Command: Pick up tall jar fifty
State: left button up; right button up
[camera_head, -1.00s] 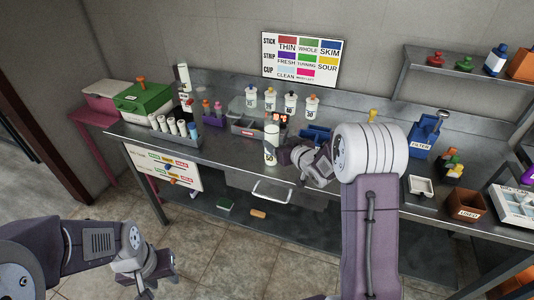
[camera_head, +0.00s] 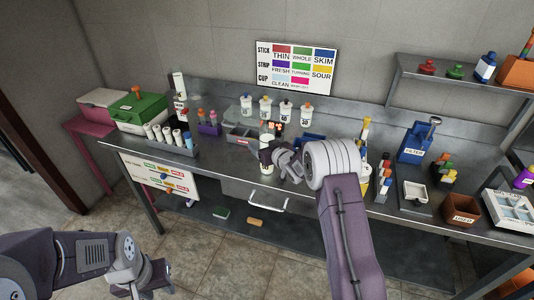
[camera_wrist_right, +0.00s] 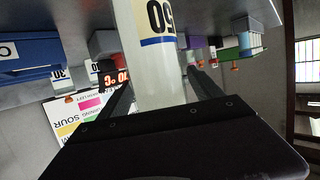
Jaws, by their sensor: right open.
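The tall jar fifty (camera_head: 266,171) is a white upright cylinder with a 50 label and a blue band, standing near the front of the steel bench. My right gripper (camera_head: 267,154) is at the jar and partly hides it. In the right wrist view the jar (camera_wrist_right: 157,40) stands between the two open fingers of my right gripper (camera_wrist_right: 161,88), and I cannot tell whether they touch it. My left gripper (camera_head: 152,290) hangs low at the left, away from the bench, and its fingers are too unclear to tell.
Behind the jar are a red-lit display (camera_head: 275,125), a grey tray (camera_head: 240,138) and several small labelled jars. A blue filter box (camera_head: 415,143) and a brown box (camera_head: 461,210) stand to the right. A rack of white tubes (camera_head: 181,150) stands left.

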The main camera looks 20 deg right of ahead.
jog(key=shift+s+r, duration=0.1)
jog(key=shift+c, duration=0.8)
grip_shut()
jog(key=shift+r, duration=0.1)
notch_tip(320, 180, up, 28)
jog(key=p, duration=1.1)
